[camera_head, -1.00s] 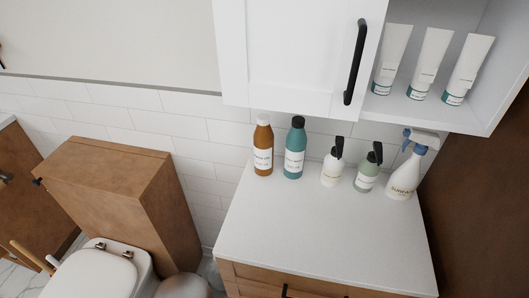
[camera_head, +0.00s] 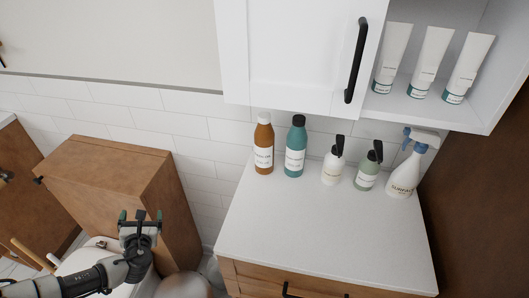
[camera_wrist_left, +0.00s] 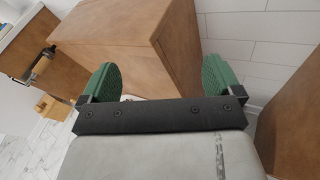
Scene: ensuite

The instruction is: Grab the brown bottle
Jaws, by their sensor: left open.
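The brown bottle (camera_head: 263,146) has a white cap and a white label. It stands upright at the back left of the white countertop (camera_head: 310,235), with a teal bottle (camera_head: 295,147) close on its right. My left gripper (camera_head: 140,216) is at the lower left in the head view, over the toilet and well to the left of and below the bottle. In the left wrist view its green-padded fingers (camera_wrist_left: 160,82) are wide apart with nothing between them. The bottle does not show in the wrist view. My right gripper is not in view.
A white pump bottle (camera_head: 333,163), a green pump bottle (camera_head: 368,168) and a spray bottle (camera_head: 409,165) stand to the right. A white cabinet (camera_head: 290,50) hangs above the counter's back. A brown wooden box unit (camera_head: 105,180) stands left. The counter's front is clear.

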